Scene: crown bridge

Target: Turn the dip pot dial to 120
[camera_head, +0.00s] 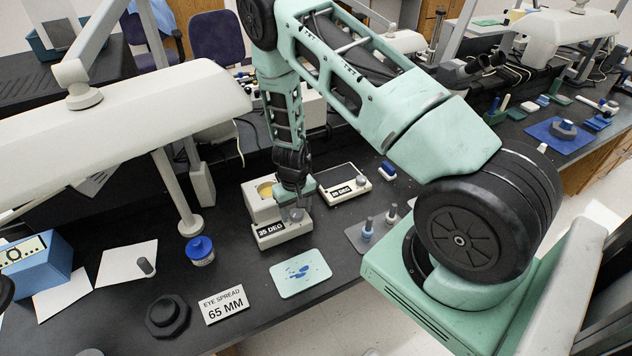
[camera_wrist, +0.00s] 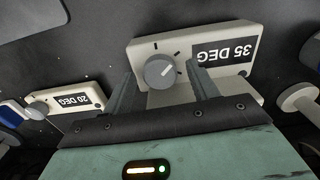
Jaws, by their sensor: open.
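The dip pot (camera_head: 262,206) is a cream box with a round yellowish opening on top and a label that seems to read 35 DEG. It stands on the black bench below my arm. In the wrist view its grey round dial (camera_wrist: 159,72) sits on the cream front face beside the 35 DEG label (camera_wrist: 222,55), with dark tick marks around it and a pale pointer line. My gripper (camera_wrist: 160,78) is open, with one finger on each side of the dial in the picture. I cannot tell whether they touch it. In the head view my gripper (camera_head: 296,200) hangs over the pot's right front.
A second cream unit (camera_head: 345,184), labelled 20 DEG in the wrist view (camera_wrist: 75,100), stands close behind right. A pale tray with blue pieces (camera_head: 300,273), a blue-lidded jar (camera_head: 200,250) and an EYE SPREAD 65 MM sign (camera_head: 224,304) lie in front. Pegs (camera_head: 368,228) stand at right.

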